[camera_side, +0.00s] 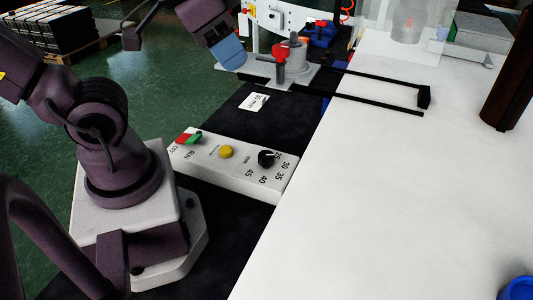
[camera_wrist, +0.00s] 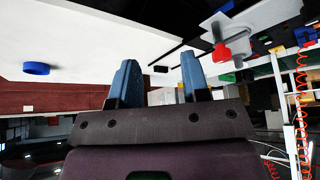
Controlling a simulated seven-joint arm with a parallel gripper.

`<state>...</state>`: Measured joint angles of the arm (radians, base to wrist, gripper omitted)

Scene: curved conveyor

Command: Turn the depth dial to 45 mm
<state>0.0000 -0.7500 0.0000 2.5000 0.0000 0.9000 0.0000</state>
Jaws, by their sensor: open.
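The depth dial (camera_side: 265,159) is a black knob at the right end of a white control box (camera_side: 215,178). Printed numbers 30, 35, 40 and 45 curve around its right and near sides. A light pointer mark shows on its upper right side, away from the 45; I cannot read its exact setting. My gripper (camera_side: 228,52) is high in the side view, beyond the box and well apart from the dial. In the wrist view its two blue fingers (camera_wrist: 158,82) stand apart with nothing between them. The dial is not visible in the wrist view.
The box also carries a red and green switch (camera_side: 188,139) and a yellow button (camera_side: 226,152). A machine with a red handle (camera_side: 280,62) stands close to my gripper. A white label (camera_side: 254,102) lies on the dark surface. The white table (camera_side: 400,190) is largely clear.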

